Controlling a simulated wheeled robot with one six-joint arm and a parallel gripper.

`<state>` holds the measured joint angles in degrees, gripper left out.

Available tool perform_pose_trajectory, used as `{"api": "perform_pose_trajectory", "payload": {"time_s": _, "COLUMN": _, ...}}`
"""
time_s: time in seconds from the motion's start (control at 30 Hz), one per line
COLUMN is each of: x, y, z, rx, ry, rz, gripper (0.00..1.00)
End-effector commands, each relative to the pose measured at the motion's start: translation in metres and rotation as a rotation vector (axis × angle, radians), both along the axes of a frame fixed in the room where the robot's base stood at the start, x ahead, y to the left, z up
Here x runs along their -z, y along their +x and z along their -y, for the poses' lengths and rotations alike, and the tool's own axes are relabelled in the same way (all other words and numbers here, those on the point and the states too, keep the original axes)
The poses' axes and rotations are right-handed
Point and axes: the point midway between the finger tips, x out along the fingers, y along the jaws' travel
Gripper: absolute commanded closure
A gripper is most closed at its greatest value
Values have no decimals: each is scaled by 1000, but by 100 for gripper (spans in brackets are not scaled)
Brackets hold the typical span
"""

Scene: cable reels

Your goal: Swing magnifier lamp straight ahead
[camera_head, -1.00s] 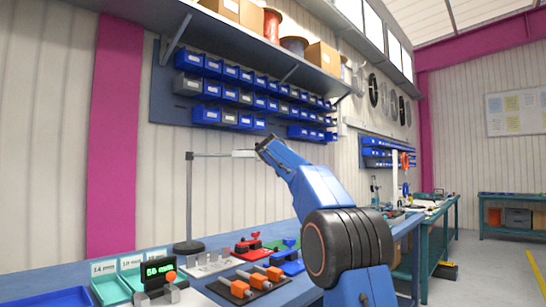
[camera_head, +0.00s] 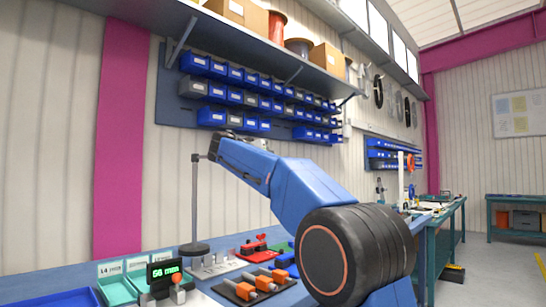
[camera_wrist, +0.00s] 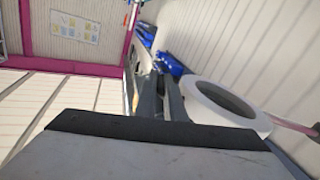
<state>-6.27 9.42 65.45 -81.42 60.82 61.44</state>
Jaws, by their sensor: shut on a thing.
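The magnifier lamp (camera_head: 195,205) stands on the bench at the left, with a round dark base and an upright pole. A short bit of its arm shows at the pole's top; the rest and the lamp head are hidden behind my arm in the head view. In the wrist view its white ring-shaped head (camera_wrist: 203,112) is just right of my gripper's fingers. My gripper (camera_wrist: 162,92) is shut on the lamp, though the exact grip point is not clear. In the head view my gripper (camera_head: 226,148) is near the pole's top, mostly masked by my own wrist.
On the bench below are orange-handled tools on a black tray (camera_head: 238,297), a red fixture (camera_head: 254,247), a green display (camera_head: 165,271) and teal bins (camera_head: 117,286). Blue bin rows (camera_head: 238,76) and a shelf (camera_head: 260,47) hang on the wall. The air above the bench's left is clear.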

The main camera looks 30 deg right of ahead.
Motion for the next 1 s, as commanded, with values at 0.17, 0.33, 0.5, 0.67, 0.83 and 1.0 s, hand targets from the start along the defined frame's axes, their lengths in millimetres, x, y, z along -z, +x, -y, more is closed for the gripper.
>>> {"api": "perform_pose_trajectory", "payload": {"time_s": 0.17, "x": 1, "y": -19, "z": -37, "rx": 102, "ry": 0, "rz": -2, "gripper": 100}}
{"api": "perform_pose_trajectory", "payload": {"time_s": 0.33, "x": 1, "y": -34, "z": -64, "rx": 186, "ry": 1, "rz": -2, "gripper": 100}}
{"api": "perform_pose_trajectory", "payload": {"time_s": 0.5, "x": 1, "y": -42, "z": -82, "rx": 245, "ry": 2, "rz": -2, "gripper": 100}}
{"api": "perform_pose_trajectory", "payload": {"time_s": 0.67, "x": 1, "y": -46, "z": -93, "rx": 276, "ry": 2, "rz": -2, "gripper": 100}}
{"api": "perform_pose_trajectory", "payload": {"time_s": 0.83, "x": 1, "y": -48, "z": -97, "rx": 290, "ry": 1, "rz": -3, "gripper": 100}}
{"api": "perform_pose_trajectory", "payload": {"time_s": 1.0, "x": 1, "y": -48, "z": -97, "rx": 292, "ry": 2, "rz": -3, "gripper": 100}}
